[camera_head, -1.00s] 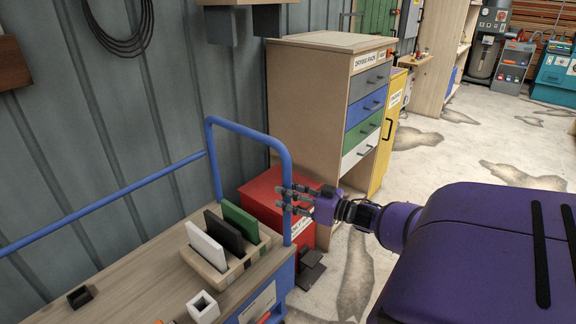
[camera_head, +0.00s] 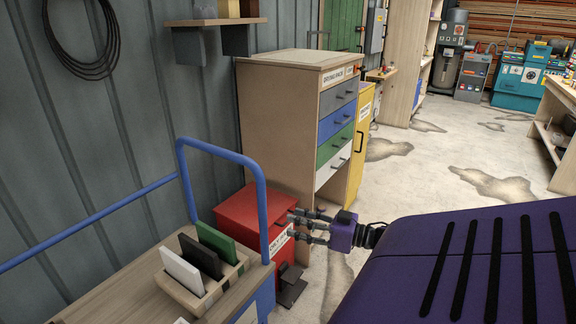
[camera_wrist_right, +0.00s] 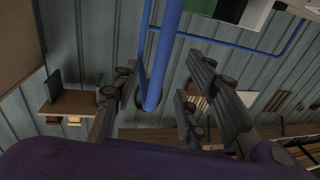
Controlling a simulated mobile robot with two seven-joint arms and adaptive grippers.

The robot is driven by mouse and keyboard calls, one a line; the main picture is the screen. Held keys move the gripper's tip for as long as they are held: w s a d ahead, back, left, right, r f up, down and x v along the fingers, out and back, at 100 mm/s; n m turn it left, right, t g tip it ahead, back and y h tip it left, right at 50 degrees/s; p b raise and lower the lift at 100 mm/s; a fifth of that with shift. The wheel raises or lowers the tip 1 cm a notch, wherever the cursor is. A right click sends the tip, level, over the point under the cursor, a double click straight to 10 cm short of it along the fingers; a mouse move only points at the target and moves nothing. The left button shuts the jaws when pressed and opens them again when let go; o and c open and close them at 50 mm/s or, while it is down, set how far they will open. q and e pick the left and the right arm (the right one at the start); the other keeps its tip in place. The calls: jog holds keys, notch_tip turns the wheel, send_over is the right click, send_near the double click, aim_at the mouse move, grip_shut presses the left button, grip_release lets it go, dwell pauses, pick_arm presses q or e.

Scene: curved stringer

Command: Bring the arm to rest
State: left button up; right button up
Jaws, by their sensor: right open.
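My right gripper (camera_head: 308,226) shows in the head view, its dark fingers spread and pointing left, just right of the cart's blue handle post. It is empty. In the right wrist view my right gripper (camera_wrist_right: 165,95) is open, and the blue rail (camera_wrist_right: 163,60) passes through the view between its fingers; I cannot tell whether it touches them. My purple right arm (camera_head: 450,260) fills the lower right of the head view. My left gripper is in neither view.
A wooden cart (camera_head: 115,296) with a blue handle (camera_head: 222,156) holds a block with white, black and green plates (camera_head: 205,250). A red box (camera_head: 255,215) and a drawer cabinet (camera_head: 278,125) stand behind it. Open floor (camera_head: 410,185) lies to the right.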

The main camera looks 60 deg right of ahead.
jog(key=shift+s, duration=0.2)
dwell(0.5)
